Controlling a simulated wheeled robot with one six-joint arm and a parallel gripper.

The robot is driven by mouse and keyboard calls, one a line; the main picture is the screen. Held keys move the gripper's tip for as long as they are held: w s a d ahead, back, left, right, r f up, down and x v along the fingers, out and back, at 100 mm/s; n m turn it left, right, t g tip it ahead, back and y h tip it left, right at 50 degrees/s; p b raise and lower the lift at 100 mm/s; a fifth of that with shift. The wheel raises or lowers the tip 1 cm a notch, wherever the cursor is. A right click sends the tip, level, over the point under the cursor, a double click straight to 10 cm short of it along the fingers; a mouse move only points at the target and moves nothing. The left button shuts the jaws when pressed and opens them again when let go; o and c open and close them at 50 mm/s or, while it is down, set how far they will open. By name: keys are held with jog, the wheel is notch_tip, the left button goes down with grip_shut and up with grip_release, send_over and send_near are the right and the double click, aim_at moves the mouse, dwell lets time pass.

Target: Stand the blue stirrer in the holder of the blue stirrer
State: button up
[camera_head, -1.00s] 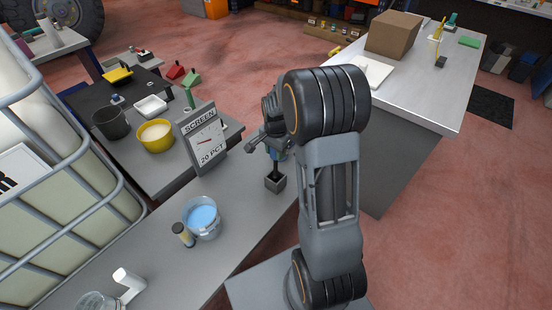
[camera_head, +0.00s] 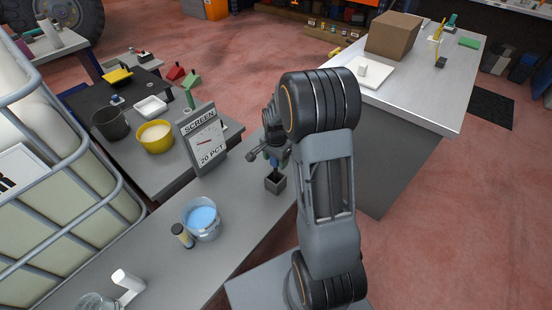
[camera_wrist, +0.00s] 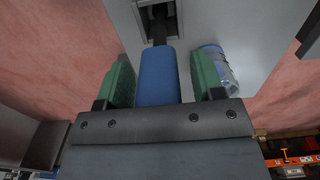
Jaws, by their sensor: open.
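The blue stirrer (camera_wrist: 158,78) stands with its dark shaft reaching into the square opening of the grey holder (camera_wrist: 135,18). My gripper (camera_head: 270,155) is above the holder, partly hidden by my arm. In the wrist view my gripper (camera_wrist: 162,77) is open, with its green pads on both sides of the blue handle and a gap at each side. The shaft's lower end is hidden inside the holder.
The bench between tub and holder is clear.

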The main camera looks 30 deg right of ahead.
jog(key=r, duration=0.8)
jog(key=r+p, duration=0.1)
jog(key=r, duration=0.3)
jog(key=shift+s+a+r, duration=0.2)
jog(key=shift+a+r, duration=0.05)
jog(key=shift+r, duration=0.05)
jog(key=s+a+r+n+t, duration=0.1)
jog(key=s+a+r+n, duration=0.1)
jog(key=s+a+n, duration=0.2)
jog(key=s+a+r+n+t, duration=0.2)
jog(key=s+a+n, duration=0.3)
jog(key=s+n, duration=0.4)
jog(key=s, duration=0.2)
jog(key=shift+s, duration=0.3)
notch_tip(320, 180, up, 6)
jog(key=p, duration=0.5)
jog(key=shift+r+t, duration=0.15)
jog(key=shift+t, duration=0.15)
jog(key=shift+a, duration=0.1)
